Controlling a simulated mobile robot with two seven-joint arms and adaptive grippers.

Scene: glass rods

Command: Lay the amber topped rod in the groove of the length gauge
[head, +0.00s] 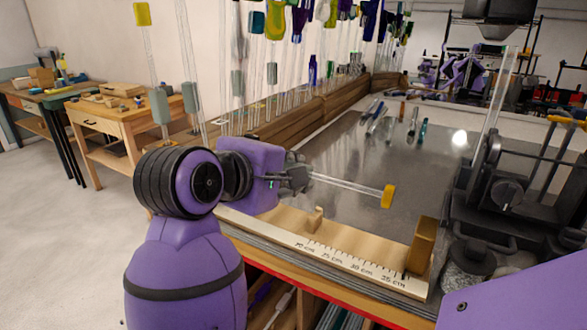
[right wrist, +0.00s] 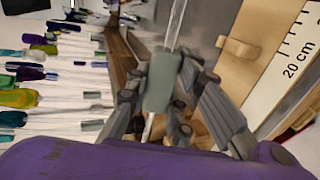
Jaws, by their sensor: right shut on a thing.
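The amber topped rod is a clear glass rod (head: 345,186) with an amber block (head: 388,196) on its right end. My right gripper (head: 297,178) is shut on the rod's other end. In the right wrist view, the gripper (right wrist: 162,85) closes around a grey-green sleeve (right wrist: 162,80) on the rod. The rod lies roughly level in the head view and appears above the bench, behind the length gauge. The length gauge (head: 345,258) is a pale wooden strip with a centimetre scale, a small peg (head: 315,218) and a taller end block (head: 421,246). Its groove is not clearly visible. My left gripper is not in view.
The grey bench top (head: 345,150) is mostly clear, with several short rods (head: 380,118) farther back. Many glass rods with coloured ends (head: 275,20) stand or hang along the left wall. A dark machine (head: 500,190) stands right of the gauge.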

